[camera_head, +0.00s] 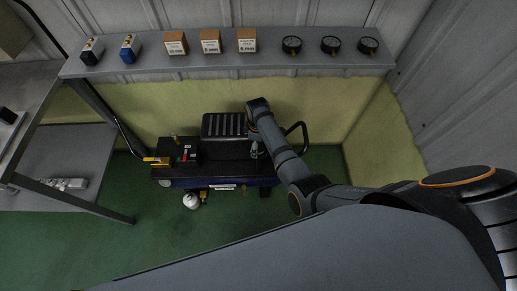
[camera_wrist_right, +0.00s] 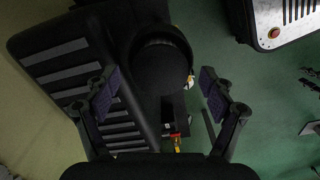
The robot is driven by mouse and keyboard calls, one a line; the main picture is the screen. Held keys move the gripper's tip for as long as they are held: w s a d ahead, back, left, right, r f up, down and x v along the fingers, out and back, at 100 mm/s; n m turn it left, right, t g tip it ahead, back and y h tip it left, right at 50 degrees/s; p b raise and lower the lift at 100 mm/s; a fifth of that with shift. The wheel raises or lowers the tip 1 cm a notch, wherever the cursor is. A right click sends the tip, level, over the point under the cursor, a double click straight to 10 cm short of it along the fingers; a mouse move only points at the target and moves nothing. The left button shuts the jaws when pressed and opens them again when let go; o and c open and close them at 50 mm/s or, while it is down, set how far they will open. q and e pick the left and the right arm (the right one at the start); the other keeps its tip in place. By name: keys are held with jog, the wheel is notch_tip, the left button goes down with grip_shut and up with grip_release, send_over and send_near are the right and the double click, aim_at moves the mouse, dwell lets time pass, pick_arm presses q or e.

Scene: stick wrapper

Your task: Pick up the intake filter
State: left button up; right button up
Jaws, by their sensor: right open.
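A black round cap (camera_wrist_right: 160,68), which looks like the intake filter, sits beside a ribbed black cover (camera_wrist_right: 75,75) in the right wrist view. My right gripper (camera_wrist_right: 158,90) is open, with one finger on each side of the cap in the picture. I cannot tell whether the fingers touch it. In the head view my right gripper (camera_head: 257,151) points down over the right part of the compressor (camera_head: 215,170), beside the ribbed cover (camera_head: 224,125). The filter is hidden there by my arm. My left gripper is not in view.
A curved black handle (camera_head: 303,135) rises at the compressor's right end. A grey table (camera_head: 35,85) stands at left.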

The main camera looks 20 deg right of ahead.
jog(key=c, duration=1.3)
jog(key=shift+o, duration=0.2)
jog(key=shift+r, duration=0.1)
